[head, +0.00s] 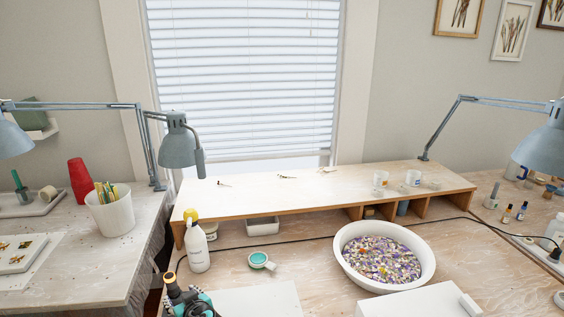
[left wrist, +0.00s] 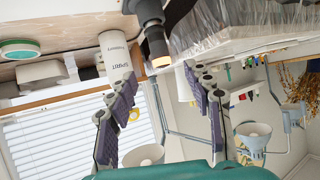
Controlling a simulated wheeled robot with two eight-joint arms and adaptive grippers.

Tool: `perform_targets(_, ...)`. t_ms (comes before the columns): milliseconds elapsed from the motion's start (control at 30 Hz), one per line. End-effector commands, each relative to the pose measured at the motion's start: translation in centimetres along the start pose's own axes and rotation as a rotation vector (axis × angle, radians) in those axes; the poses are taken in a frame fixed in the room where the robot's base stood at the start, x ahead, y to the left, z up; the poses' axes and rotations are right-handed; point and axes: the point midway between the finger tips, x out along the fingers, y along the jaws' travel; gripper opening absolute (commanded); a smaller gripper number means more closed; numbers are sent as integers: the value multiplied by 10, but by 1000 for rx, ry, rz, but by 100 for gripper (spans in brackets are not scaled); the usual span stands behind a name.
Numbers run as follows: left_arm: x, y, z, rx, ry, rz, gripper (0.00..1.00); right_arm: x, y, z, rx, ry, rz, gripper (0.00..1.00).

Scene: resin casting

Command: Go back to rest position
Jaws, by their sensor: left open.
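My left gripper (head: 191,298) shows at the bottom edge of the head view, left of centre, with dark and teal parts. In the left wrist view, which is upside down, its two purple-grey fingers (left wrist: 160,84) stand wide apart with nothing between them. A dark cylindrical tool (left wrist: 151,32) with an orange end is beyond the fingertips; it seems apart from them, and its lower part is out of view. A white bottle (head: 196,249) stands on the desk behind the gripper; it also shows in the left wrist view (left wrist: 117,56). My right gripper is not in view.
A white bowl (head: 342,262) of coloured flakes and a white box (head: 405,302) are to the right. A teal-topped round container (head: 259,260) lies mid-desk. A low wooden shelf (head: 300,200) runs behind. A desk lamp (head: 177,148) hangs over the left. A black cable crosses the desk.

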Motion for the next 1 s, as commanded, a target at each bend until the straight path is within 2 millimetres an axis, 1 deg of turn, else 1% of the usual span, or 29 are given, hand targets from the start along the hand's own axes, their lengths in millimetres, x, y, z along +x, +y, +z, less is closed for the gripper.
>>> perform_targets(33,-12,-5,2,24,-38,14,51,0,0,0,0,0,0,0)
perform_targets(100,-28,-10,8,68,-98,44,51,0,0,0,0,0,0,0)
perform_targets(167,-43,-13,14,105,-148,75,51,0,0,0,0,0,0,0)
perform_targets(300,-80,-20,30,192,-251,165,51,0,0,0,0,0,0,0)
perform_targets(600,-164,-26,74,357,-401,416,51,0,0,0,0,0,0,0)
perform_targets(700,-185,-26,85,395,-421,488,51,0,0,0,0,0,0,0)
perform_targets(833,-201,-25,94,424,-432,548,51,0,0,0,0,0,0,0)
perform_targets(1000,-207,-24,97,436,-435,571,51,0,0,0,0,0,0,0)
